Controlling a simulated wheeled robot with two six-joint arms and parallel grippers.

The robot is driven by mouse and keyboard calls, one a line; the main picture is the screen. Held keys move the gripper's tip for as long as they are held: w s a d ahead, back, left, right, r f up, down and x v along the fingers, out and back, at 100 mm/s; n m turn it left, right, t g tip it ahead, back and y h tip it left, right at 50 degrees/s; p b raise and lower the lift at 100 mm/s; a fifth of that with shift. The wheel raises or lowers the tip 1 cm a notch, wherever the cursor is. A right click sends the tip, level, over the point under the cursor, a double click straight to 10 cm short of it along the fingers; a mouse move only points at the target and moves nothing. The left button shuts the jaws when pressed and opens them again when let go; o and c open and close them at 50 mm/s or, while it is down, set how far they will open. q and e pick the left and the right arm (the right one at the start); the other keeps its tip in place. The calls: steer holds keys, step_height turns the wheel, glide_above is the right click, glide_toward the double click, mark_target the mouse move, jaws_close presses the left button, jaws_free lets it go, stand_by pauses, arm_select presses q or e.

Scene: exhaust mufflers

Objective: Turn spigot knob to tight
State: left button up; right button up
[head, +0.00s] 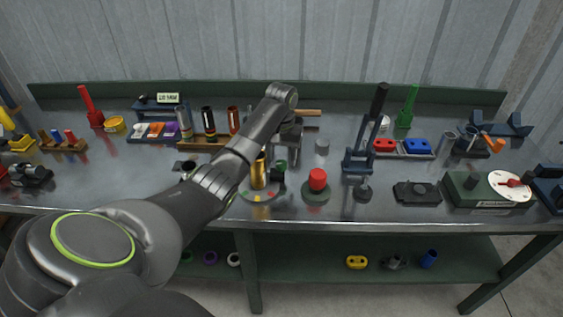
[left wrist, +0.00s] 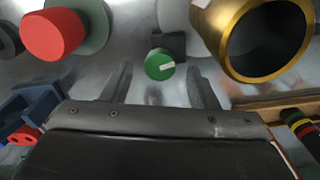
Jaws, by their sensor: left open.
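The spigot knob is a small round green knob (left wrist: 159,64) with a white pointer mark, seen in the left wrist view in front of a dark block. The mark points roughly to the right in that view. In the head view the green knob (head: 281,164) shows beside a gold cylinder (head: 258,174), which appears large in the left wrist view (left wrist: 262,38). My left gripper (left wrist: 160,72) is open, its two fingers either side of the knob in the picture; I cannot tell whether they touch it. In the head view my left gripper (head: 289,133) is partly hidden by its arm. My right gripper is not in view.
A red button (head: 318,179) on a round base stands right of the gold cylinder and also shows in the left wrist view (left wrist: 54,33). A dark toggle clamp (head: 360,158) stands further right. A wooden rack (head: 190,142) holds several tubes behind my arm.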

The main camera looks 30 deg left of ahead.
arm_select(q)
steer(key=shift+f, duration=0.95)
steer(key=c, duration=1)
steer(key=shift+o, duration=0.2)
steer(key=m+p, duration=0.1)
steer(key=p, duration=0.1)
steer(key=shift+r+m+p, duration=0.3)
steer(key=shift+r, duration=0.05)
steer(key=shift+f+m+p, duration=0.15)
steer(key=shift+m+p, duration=0.25)
steer(key=shift+m, duration=0.2)
steer(key=shift+f, duration=0.1)
steer(key=o, duration=1)
steer(key=shift+c, duration=0.2)
